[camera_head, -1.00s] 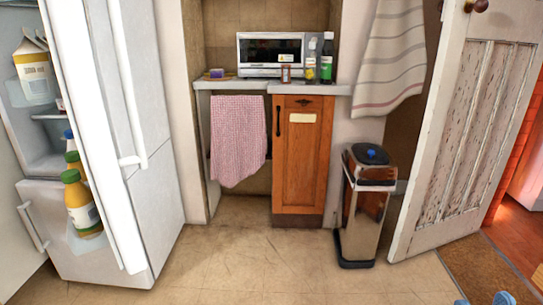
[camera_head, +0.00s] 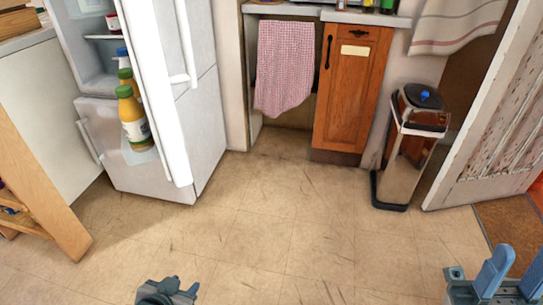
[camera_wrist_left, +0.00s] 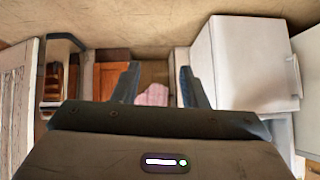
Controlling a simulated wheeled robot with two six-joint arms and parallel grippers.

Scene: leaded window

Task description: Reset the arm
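My left gripper (camera_head: 170,288) shows at the bottom edge of the head view, left of the middle, over the tiled floor. In the left wrist view its two dark fingers (camera_wrist_left: 157,85) stand apart with nothing between them. My right gripper (camera_head: 515,278) shows at the bottom right corner of the head view, partly cut off. Its blue fingers stand apart and no held thing shows. The rest of both arms is out of view.
The fridge (camera_head: 207,110) stands open at left, with bottles (camera_head: 136,125) in its door. A wooden-edged counter (camera_head: 50,170) is at far left. A wooden cupboard (camera_head: 345,100), a bin (camera_head: 408,150) and a door (camera_head: 500,140) stand at right. The middle floor (camera_head: 270,220) is clear.

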